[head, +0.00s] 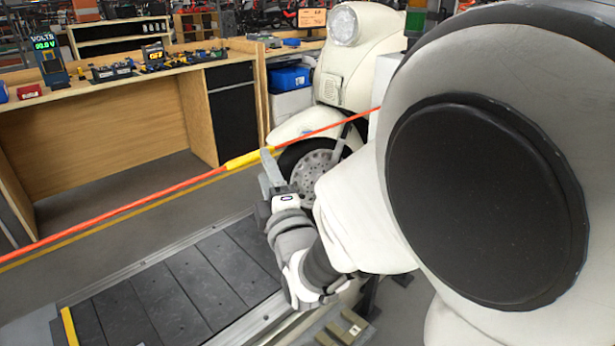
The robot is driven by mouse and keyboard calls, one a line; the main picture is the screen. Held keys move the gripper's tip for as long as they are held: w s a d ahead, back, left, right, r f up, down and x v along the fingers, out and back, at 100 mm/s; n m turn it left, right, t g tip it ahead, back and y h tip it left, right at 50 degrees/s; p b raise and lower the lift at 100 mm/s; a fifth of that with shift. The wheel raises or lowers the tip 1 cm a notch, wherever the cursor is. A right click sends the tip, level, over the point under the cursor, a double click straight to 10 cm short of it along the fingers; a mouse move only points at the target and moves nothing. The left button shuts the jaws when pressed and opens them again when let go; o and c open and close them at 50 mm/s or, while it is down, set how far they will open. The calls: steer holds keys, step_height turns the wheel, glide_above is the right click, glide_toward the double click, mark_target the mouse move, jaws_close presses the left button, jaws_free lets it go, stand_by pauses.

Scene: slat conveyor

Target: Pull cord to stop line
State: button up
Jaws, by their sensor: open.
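The orange-red pull cord (130,203) runs across the head view, rising from the lower left to the right, above the slat conveyor. A yellow sleeve (248,159) sits on the cord near the picture's middle. My gripper (268,160) is at the right end of this sleeve, with its grey fingers pointing up toward the cord. The gripper is open. I cannot tell whether the cord lies between the fingers or touches them. The slat conveyor (205,272) has dark slats and a metal edge, below and left of my gripper.
A cream scooter (365,50) stands just behind the cord, its front wheel (312,172) close beyond my gripper. A wooden workbench (100,130) with meters and tools is at the back left. Blue bins (289,80) stand beside the scooter. Grey floor lies between bench and conveyor.

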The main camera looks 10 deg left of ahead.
steer(key=b+v, duration=1.2)
steer(key=b, duration=0.3)
steer(key=shift+d+f, duration=0.1)
stand_by(0.5)
